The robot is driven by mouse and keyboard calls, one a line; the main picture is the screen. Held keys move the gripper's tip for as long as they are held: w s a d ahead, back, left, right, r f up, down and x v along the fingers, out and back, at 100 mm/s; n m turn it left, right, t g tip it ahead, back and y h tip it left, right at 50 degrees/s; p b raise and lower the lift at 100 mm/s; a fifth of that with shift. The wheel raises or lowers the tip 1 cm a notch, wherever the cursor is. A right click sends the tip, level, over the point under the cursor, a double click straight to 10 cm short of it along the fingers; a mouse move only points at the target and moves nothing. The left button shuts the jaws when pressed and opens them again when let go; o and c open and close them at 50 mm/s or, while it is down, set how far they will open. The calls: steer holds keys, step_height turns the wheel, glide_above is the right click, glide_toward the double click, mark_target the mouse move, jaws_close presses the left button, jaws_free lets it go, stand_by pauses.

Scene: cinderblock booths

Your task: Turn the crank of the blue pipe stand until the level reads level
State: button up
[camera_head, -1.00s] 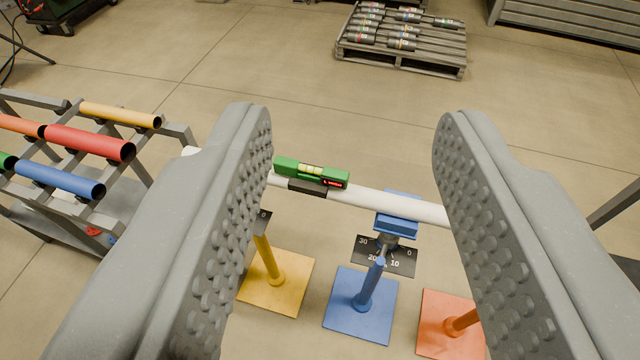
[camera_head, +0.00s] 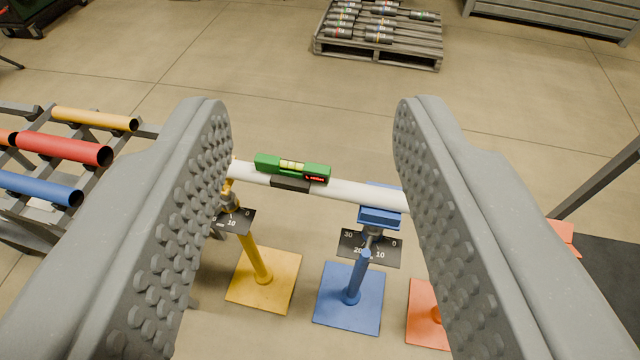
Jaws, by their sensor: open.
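My gripper (camera_head: 315,125) is open and empty, its two grey studded fingers on either side of the view. Between them a white pipe (camera_head: 345,192) runs across the stands, tilted down to the right in the picture. A green level (camera_head: 292,168) with a yellow vial and a small red display sits on it; the display is too small to read. The blue pipe stand (camera_head: 352,297) carries the pipe, with a blue head (camera_head: 379,215) and a black dial plate (camera_head: 370,247) marked 30, 20, 10 and 0. Its crank is hard to make out near the dial.
A yellow stand (camera_head: 264,280) is left of the blue one. An orange stand (camera_head: 428,318) is right, partly hidden by my finger. A rack of coloured pipes (camera_head: 65,148) stands at the left. A pallet (camera_head: 378,48) lies far back on open floor.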

steer(key=w+a+f+m, duration=0.1)
steer(key=w+a+f, duration=0.2)
steer(key=w+f, duration=0.5)
steer(key=w+a+f+m+y+b, duration=0.1)
steer(key=w+a+f+m, duration=0.15)
steer(key=w+f, duration=0.55)
steer(key=w+a+f+m, duration=0.1)
steer(key=w+a+f, duration=0.3)
steer(key=w+f, duration=0.3)
steer(key=m+g+h+b, duration=0.25)
steer(key=m+h, duration=0.25)
steer(key=h, duration=0.9)
glide_toward(362, 258)
steer(key=b+x, duration=0.2)
steer(key=x, duration=0.9)
steer(key=shift+w+d, duration=0.1)
